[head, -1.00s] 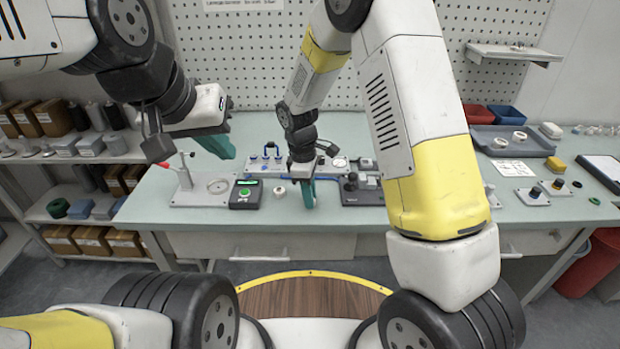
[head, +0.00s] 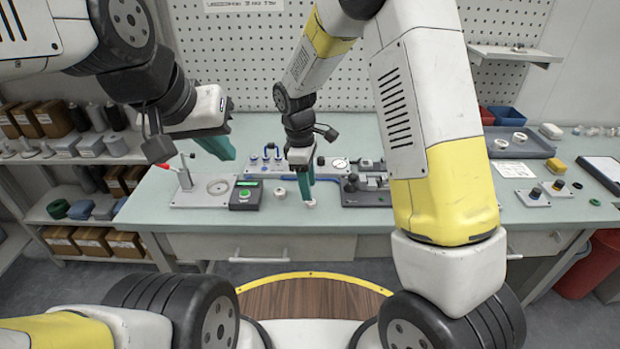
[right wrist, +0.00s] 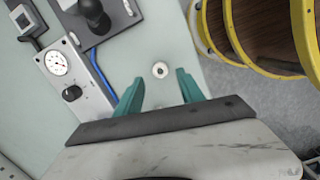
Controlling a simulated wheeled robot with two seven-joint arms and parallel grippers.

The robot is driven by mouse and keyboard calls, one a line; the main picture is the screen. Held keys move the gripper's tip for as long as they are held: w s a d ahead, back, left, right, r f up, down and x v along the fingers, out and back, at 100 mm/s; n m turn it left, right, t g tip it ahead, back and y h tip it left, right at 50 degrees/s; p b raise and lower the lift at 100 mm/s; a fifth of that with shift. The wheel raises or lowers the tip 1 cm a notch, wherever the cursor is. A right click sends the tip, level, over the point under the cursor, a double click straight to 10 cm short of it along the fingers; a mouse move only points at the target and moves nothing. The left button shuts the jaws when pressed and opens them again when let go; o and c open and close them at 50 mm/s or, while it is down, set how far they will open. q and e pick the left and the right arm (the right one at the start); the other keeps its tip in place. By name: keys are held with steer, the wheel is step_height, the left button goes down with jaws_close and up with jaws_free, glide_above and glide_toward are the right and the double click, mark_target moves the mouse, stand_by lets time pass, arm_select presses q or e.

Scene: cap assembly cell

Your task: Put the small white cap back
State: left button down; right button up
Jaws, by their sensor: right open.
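A small white round cap (head: 309,203) with a dark centre lies on the bench near its front edge. In the right wrist view the cap (right wrist: 160,70) stands alone on the bench, just beyond the fingertips and roughly midway between them. My right gripper (head: 306,190) points down over it, teal fingers apart and empty; its fingers (right wrist: 160,85) show clear of the cap. A second small white round part (head: 280,191) lies to the left. My left gripper (head: 222,150) hangs raised above the left of the bench; its finger gap is hidden.
A black box with a green button (head: 245,194) and a grey fixture with a red-tipped lever (head: 200,192) stand left. A panel with a gauge (head: 330,166) and blue tubing lies behind; a dark knobbed fixture (head: 366,190) is right. A tray (head: 535,150) holds white rings.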

steer(key=s+d+r+m+t+y, duration=0.1)
steer(key=s+d+r+m, duration=0.1)
steer(key=r, duration=0.5)
steer(key=s+d+r+m+y, duration=0.1)
steer(key=d+r+m, duration=0.15)
steer(key=r, duration=0.55)
steer(key=s+d+r+m+t, duration=0.1)
steer(key=s+d+r+m, duration=0.1)
steer(key=s, duration=0.3)
steer(key=s+d+r+m+t+y, duration=0.1)
steer(key=s+d+r+m+t, duration=0.1)
steer(key=s+d+m, duration=0.3)
steer(key=s+d+r+m+t, duration=0.2)
steer(key=s+d+r+m, duration=0.1)
steer(key=s, duration=0.3)
steer(key=shift+s+d+r+m+y, duration=0.2)
steer(key=shift+s+r+m+y, duration=0.15)
steer(key=shift+r, duration=0.35)
